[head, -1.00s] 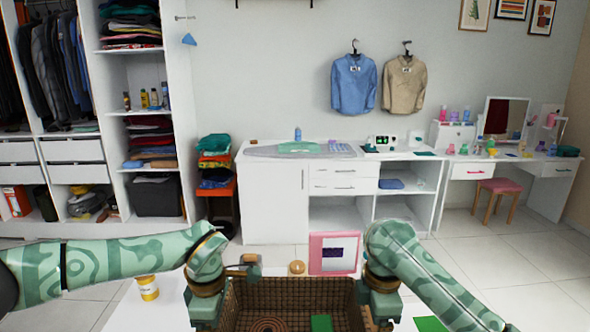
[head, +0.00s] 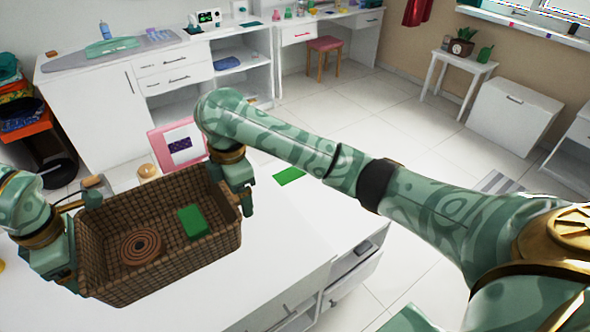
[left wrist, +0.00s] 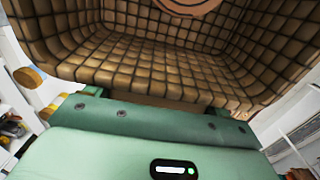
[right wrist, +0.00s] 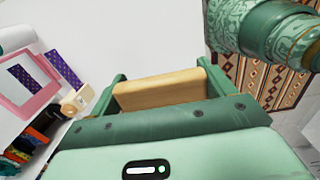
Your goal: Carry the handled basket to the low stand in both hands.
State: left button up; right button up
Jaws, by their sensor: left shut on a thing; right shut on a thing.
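The brown woven basket (head: 205,258) is over the white worktop at lower left in the head view. A coiled brown disc (head: 141,247) and a green block (head: 190,222) lie inside it. My left gripper (head: 68,275) is shut at the basket's left end; in the left wrist view the basket wall (left wrist: 150,75) is close in front of the jaws, and the handle is hidden. My right gripper (head: 246,203) is at the right end, shut on a pale wooden handle (right wrist: 160,90). I cannot tell whether the basket touches the worktop, or which furniture is the low stand.
The white worktop (head: 290,235) holds a pink frame (head: 178,145), a round wooden item (head: 148,171) and a green sheet (head: 289,176). A small white table (head: 460,68) with a plant stands far right beside a white cabinet (head: 515,110). Open floor (head: 400,140) lies between.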

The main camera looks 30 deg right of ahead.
aim_at(334, 212)
jog(key=k+l, duration=0.1)
jog(key=l, duration=0.35)
jog(key=k+l, duration=0.15)
jog(key=l, duration=0.3)
jog(key=k+l, duration=0.1)
jog(key=l, duration=0.3)
jog(key=k+l, duration=0.1)
jog(key=l, duration=0.35)
jog(key=k+l, duration=0.1)
jog(key=l, duration=0.35)
jog(key=k+l, duration=0.15)
jog(key=l, duration=0.3)
jog(key=k+l, duration=0.1)
jog(key=l, duration=0.35)
jog(key=u, duration=0.05)
